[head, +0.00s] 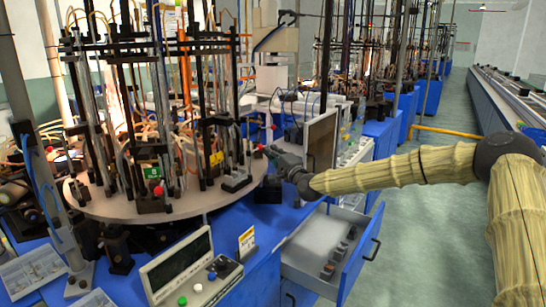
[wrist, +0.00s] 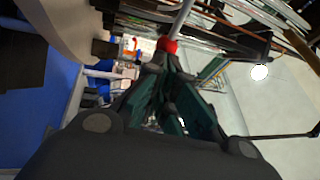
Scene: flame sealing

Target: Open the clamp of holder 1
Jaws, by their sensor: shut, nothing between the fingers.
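My gripper (head: 267,152) is at the right rim of the round turntable (head: 215,195), reaching in from the right. In the wrist view the fingers of my gripper (wrist: 168,68) converge and are shut with nothing between them. A red knob (wrist: 167,45) on a pale rod appears right at the fingertips; I cannot tell whether they touch it. In the head view a small red knob (head: 257,147) shows just left of the fingertips. Another holder with a red knob (head: 158,190) stands at the turntable's front. I cannot read which holder is number 1, nor the clamp's state.
Tall black rods and pale tubes crowd the turntable. An upright panel (head: 320,140) stands close behind my gripper. Below are an open blue drawer (head: 352,268) and a control box with a screen (head: 180,265). The floor aisle (head: 430,235) at right is clear apart from my arm.

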